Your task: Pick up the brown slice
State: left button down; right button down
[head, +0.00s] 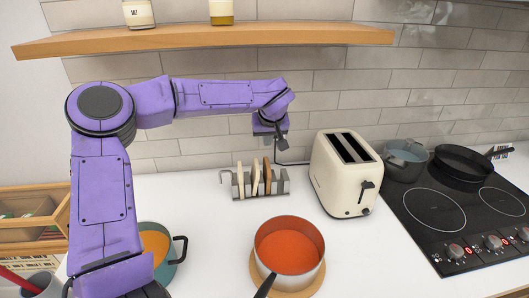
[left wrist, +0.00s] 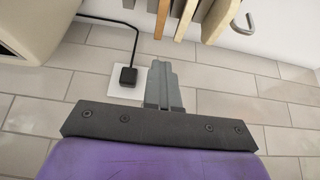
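The brown slice (head: 267,176) stands upright at the right end of the row of slices in a grey metal rack (head: 280,187) on the white counter. A cream slice (head: 240,181) and a tan slice (head: 255,180) stand to its left. In the left wrist view, the brown slice (left wrist: 163,14) shows at the top edge, cut off by the frame. My left gripper (head: 282,143) is above and behind the rack, near the tiled wall, apart from the slices. Its fingers (left wrist: 164,84) look close together with nothing between them. My right gripper is not in view.
A cream toaster (head: 347,174) stands right of the rack. A pot of red soup (head: 290,247) stands in front. A teal pot (head: 168,248) is at the left, partly behind my arm. A shelf (head: 210,39) runs above. A plug (left wrist: 128,75) sits in the wall.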

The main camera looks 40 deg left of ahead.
pick_arm(q)
jog(key=s+d+b, duration=0.3)
jog(key=s+d, duration=0.8)
jog(key=d, duration=0.2)
jog(key=shift+s+d+f, duration=0.15)
jog(key=shift+d+f, duration=0.1)
jog(key=shift+d, duration=0.15)
jog(key=shift+d+r, duration=0.1)
jog(key=c, duration=1.8)
grip_release()
jog(key=o, duration=1.4)
